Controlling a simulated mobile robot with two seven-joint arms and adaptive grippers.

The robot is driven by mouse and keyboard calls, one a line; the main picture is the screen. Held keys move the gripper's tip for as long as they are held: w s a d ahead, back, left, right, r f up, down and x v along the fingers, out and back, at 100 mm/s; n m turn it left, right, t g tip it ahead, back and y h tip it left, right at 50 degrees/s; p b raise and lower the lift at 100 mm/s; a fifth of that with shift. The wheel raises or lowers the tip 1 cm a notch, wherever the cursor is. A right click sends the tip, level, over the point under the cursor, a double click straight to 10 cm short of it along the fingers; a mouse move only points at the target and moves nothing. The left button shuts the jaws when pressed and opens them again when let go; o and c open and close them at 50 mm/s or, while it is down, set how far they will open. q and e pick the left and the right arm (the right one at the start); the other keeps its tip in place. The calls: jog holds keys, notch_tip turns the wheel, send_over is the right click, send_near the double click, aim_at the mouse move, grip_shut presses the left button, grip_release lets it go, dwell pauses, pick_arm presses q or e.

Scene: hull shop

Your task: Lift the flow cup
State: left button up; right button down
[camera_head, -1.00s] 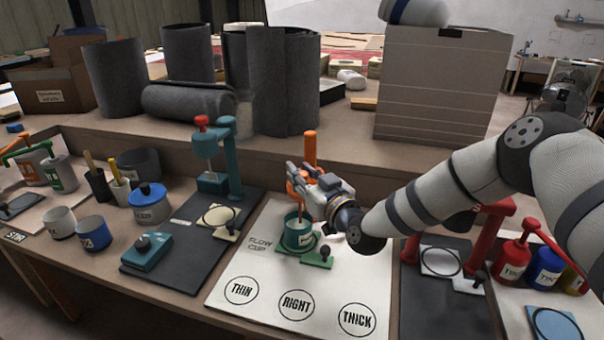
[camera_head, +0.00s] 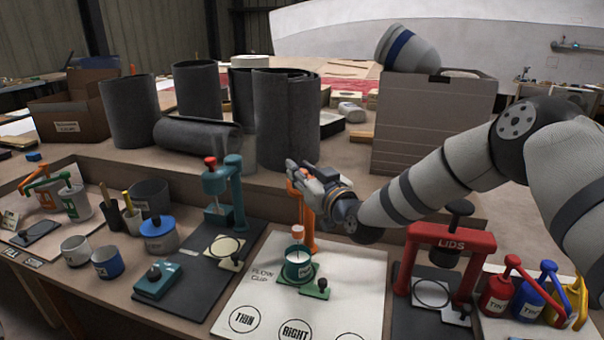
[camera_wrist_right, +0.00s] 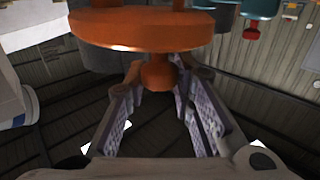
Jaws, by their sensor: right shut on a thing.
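The pot stands on a green base on the white board (camera_head: 255,305). In the right wrist view an orange knob (camera_wrist_right: 157,74) sits between my fingers, under a wide orange disc (camera_wrist_right: 140,30). The fingers hide part of the handle. My left gripper is not in view.
A red LIDS stand (camera_head: 440,238) and several coloured tins are to the right. A teal stand (camera_head: 237,195) and blue-lidded pot (camera_head: 158,234) are to the left. Dark rolls (camera_head: 285,120) and a grey box (camera_head: 430,125) stand on the ledge behind.

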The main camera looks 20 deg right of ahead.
jog(key=c, duration=1.4)
grip_release()
jog(key=shift+r, duration=0.4)
jog(key=shift+f, duration=0.15)
jog(key=s+d, duration=0.2)
jog(key=s, duration=0.9)
jog(key=shift+s+d, duration=0.15)
jog(key=shift+s, duration=0.25)
jog(key=shift+f, duration=0.1)
